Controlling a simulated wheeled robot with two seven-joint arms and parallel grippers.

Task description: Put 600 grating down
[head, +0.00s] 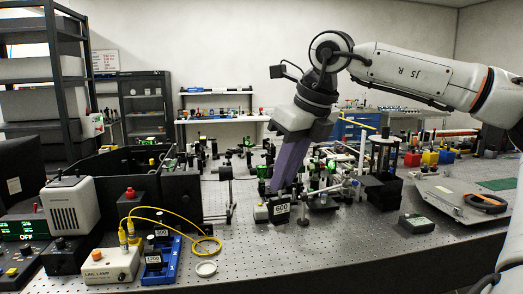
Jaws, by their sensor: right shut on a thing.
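My right gripper (279,190) comes down from the upper right with its long purple fingers pointing at the bench. It is shut on a small dark block with a white number label, the 600 grating (282,209). The label's first digit is too small to read surely. The block is low over the bench or touching it; I cannot tell which. A blue holder (172,271) stands at the front left, with a dark block labelled 1200 (153,259) in it and another dark block behind. My left gripper is not in view.
A lamp box (110,267) with a yellow cable (189,227) is left of the holder. Optic mounts crowd behind the gripper. A dark grey box (418,227) lies to the right. The perforated front bench (310,255) is mostly clear.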

